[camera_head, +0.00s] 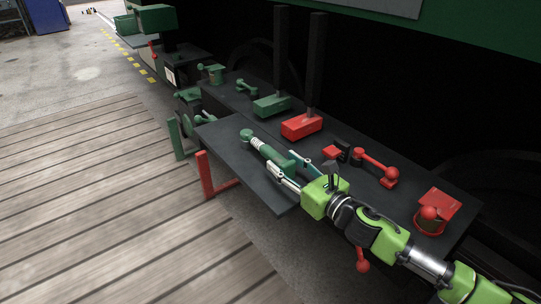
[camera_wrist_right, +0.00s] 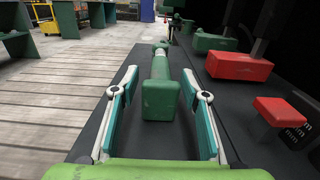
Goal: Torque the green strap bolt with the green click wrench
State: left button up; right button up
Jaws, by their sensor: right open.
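The green click wrench (camera_head: 270,152) lies on a dark shelf (camera_head: 222,140), its round head pointing away from my right gripper (camera_head: 282,163). In the right wrist view the wrench's green handle (camera_wrist_right: 160,95) lies between the two spread fingers of my right gripper (camera_wrist_right: 160,78), with a visible gap on each side. The right gripper is open and holds nothing. Green fittings, one with a small lever (camera_head: 246,90) and one farther back (camera_head: 213,73), sit on the dark bench; I cannot tell which is the green strap bolt. My left gripper is not in view.
A green block (camera_head: 271,105) and a red block (camera_head: 301,126) with dark upright posts stand on the bench. A red lever piece (camera_head: 376,164) and a red fitting (camera_head: 432,214) sit nearer. Red (camera_head: 207,178) and green brackets edge the shelf. Wooden decking (camera_head: 90,190) at left is clear.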

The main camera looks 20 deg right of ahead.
aim_at(274, 153)
jog(key=shift+x, duration=2.7)
jog(key=shift+d+r, duration=0.1)
jog(key=shift+r, duration=0.1)
grip_shut()
